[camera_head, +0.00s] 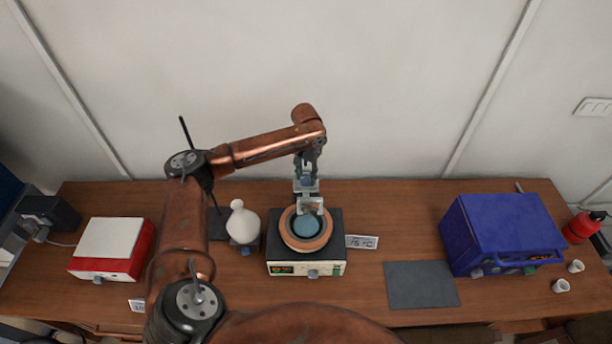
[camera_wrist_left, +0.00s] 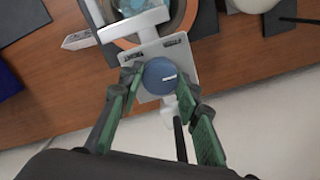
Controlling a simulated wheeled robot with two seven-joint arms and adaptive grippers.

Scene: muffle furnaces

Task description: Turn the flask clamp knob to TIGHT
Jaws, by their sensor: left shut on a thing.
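The flask clamp is a pale plate (camera_wrist_left: 178,55) behind the heating bath, with a round blue knob (camera_wrist_left: 160,76) bearing a short white pointer mark. In the wrist view the mark points right. My left gripper (camera_wrist_left: 161,92) has its green-padded fingers on either side of the knob and is shut on it. In the head view the left gripper (camera_head: 307,171) reaches down to the knob (camera_head: 306,181) from behind. The flask (camera_head: 307,224) with blue contents sits in the orange-rimmed bath (camera_head: 288,236). My right gripper is not in view.
A white round-bottom flask (camera_head: 242,222) stands left of the bath. A red-and-white device (camera_head: 112,250) is at the left, a blue furnace (camera_head: 505,235) at the right. A grey mat (camera_head: 421,285) lies bare between bath and furnace. The wall is close behind.

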